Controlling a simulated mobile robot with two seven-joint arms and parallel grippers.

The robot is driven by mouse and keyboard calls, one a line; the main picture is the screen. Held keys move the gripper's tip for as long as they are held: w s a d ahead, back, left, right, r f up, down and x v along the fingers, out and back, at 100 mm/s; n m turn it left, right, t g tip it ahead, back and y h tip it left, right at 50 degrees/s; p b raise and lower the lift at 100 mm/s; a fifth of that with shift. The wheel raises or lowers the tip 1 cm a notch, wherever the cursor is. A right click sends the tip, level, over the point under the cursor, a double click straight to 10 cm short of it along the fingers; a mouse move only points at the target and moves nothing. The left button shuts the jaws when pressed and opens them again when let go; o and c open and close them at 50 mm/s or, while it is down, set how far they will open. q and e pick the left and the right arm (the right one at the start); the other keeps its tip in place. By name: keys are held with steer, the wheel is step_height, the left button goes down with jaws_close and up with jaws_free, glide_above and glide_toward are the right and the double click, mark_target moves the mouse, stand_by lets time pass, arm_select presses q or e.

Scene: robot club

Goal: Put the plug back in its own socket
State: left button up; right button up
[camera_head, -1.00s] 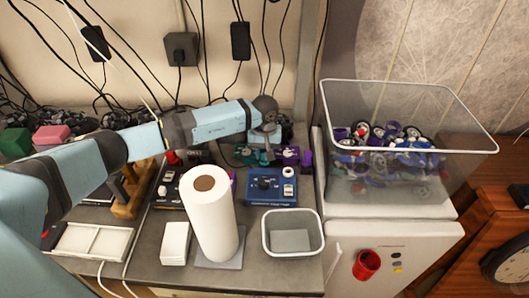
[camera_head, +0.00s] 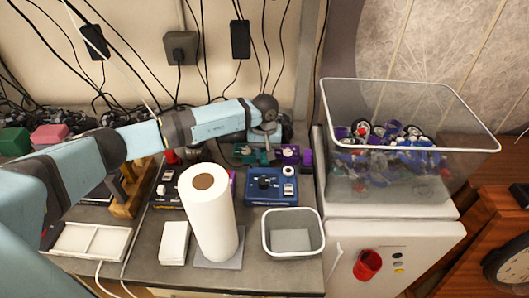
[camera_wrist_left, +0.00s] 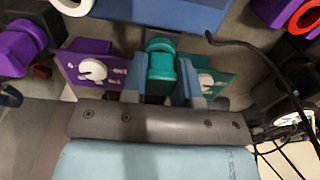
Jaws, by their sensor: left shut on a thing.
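My left gripper (camera_wrist_left: 160,88) is shut on a teal plug (camera_wrist_left: 160,62), with one finger on each side of it. The plug is between a purple box with a white knob (camera_wrist_left: 92,70) and a teal box with a white knob (camera_wrist_left: 207,80). I cannot tell whether the plug touches either box or sits in a socket. In the head view the left gripper (camera_head: 266,133) is over the back of the bench, above the teal box (camera_head: 250,155) and purple box (camera_head: 287,151). A purple plug (camera_wrist_left: 20,46) lies apart at the left of the wrist view. My right gripper is out of view.
A blue box (camera_head: 270,186) stands in front of the small boxes. A paper roll (camera_head: 211,220) stands upright left of a small open bin (camera_head: 293,210). A large clear bin (camera_head: 400,190) of parts is at the right. Cables hang down the back wall.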

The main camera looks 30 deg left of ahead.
arm_select(q)
steer(key=shift+f+b, duration=0.25)
steer(key=shift+b, duration=0.55)
stand_by(0.8)
steer(key=o, duration=0.9)
steer(key=shift+o, duration=0.2)
steer(key=shift+r, duration=0.35)
step_height(320, 180, up, 13)
steer(key=b, duration=0.2)
